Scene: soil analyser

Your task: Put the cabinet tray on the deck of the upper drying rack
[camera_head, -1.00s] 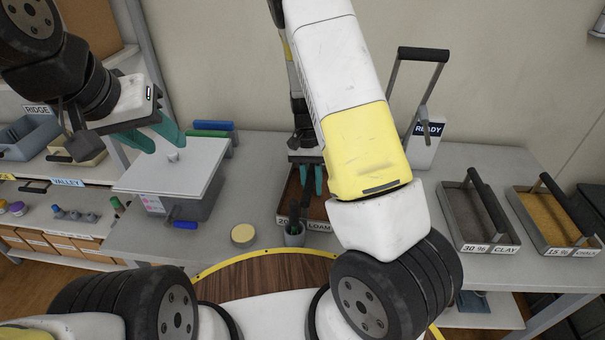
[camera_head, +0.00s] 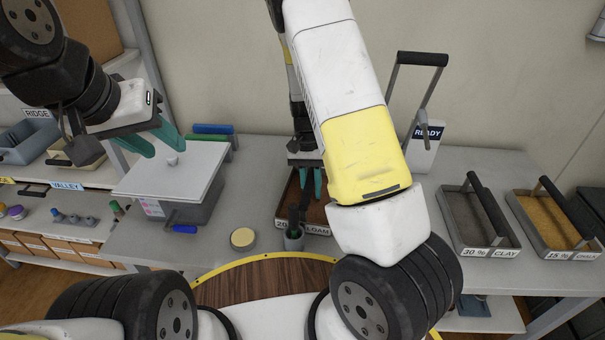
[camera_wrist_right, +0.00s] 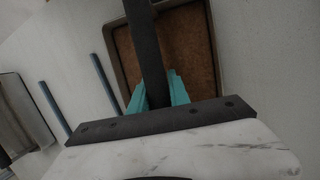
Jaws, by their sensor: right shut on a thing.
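The loam tray (camera_head: 282,209), a shallow dark-rimmed tray of brown soil labelled LOAM, sits on the grey table. I take it for the cabinet tray, but cannot confirm this. My right gripper (camera_head: 311,190) is over it, its teal fingers shut on the tray's dark bar handle (camera_wrist_right: 150,50). The tray's rim also shows in the right wrist view (camera_wrist_right: 113,45). My right arm hides part of the tray. My left gripper (camera_head: 167,147) is open and empty, its fingers near the knob of a grey lidded box (camera_head: 180,175). I cannot make out which structure is the upper drying rack.
Clay (camera_head: 478,215) and chalk (camera_head: 555,215) trays stand right. Labelled shelves (camera_head: 65,187) are left.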

